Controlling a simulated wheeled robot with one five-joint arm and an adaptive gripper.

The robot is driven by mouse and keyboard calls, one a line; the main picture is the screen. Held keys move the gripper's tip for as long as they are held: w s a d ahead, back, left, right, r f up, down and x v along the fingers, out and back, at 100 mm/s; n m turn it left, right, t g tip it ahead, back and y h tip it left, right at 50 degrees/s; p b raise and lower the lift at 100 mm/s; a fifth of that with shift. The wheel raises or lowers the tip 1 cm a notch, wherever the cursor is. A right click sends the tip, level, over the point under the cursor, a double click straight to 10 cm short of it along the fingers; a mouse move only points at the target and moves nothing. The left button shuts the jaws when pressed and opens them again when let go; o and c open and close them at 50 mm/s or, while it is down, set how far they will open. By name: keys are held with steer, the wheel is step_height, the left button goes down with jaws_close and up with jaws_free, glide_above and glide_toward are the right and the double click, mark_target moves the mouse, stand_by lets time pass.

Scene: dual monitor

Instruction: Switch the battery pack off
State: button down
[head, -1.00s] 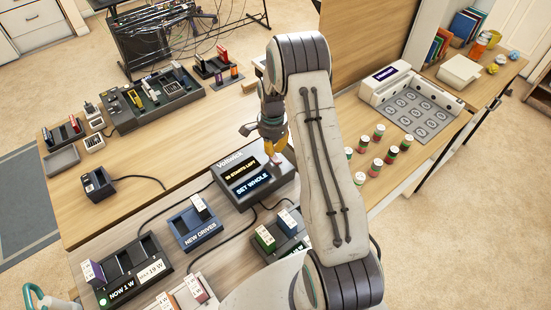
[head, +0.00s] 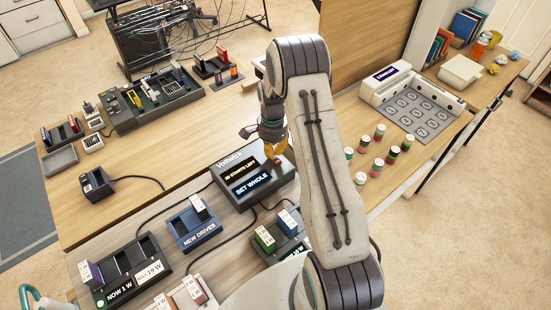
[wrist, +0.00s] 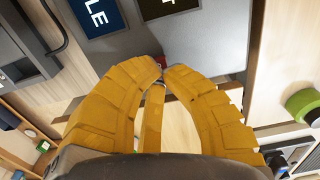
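A dark grey box marked Voltwise (head: 226,187), apparently the battery pack, sits on the wooden desk with two lit panels reading "20 STARTS LEFT" and "SET WHOLE". In the wrist view its grey top (wrist: 215,35) fills the upper middle. My gripper (head: 275,158) has yellow fingers and is over the box's far right corner. In the wrist view the fingertips (wrist: 163,67) are nearly together, with no object clearly held. A small red part (wrist: 160,61) shows just at the tips, mostly hidden; contact with it cannot be told.
A blue NEW DRIVES dock (head: 194,228), a dark dock with a green card (head: 264,238) and a wattage dock (head: 120,277) stand near the box, with cables between. Several small cylinders (head: 376,165) stand to the right. Open desk (head: 165,155) lies behind the box.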

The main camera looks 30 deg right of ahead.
steer(key=shift+f+b, duration=0.5)
steer(key=shift+f, duration=0.15)
stand_by(0.3)
steer(key=shift+r, duration=0.1)
steer(key=shift+r+p, duration=1.9)
steer(key=shift+r, duration=1.6)
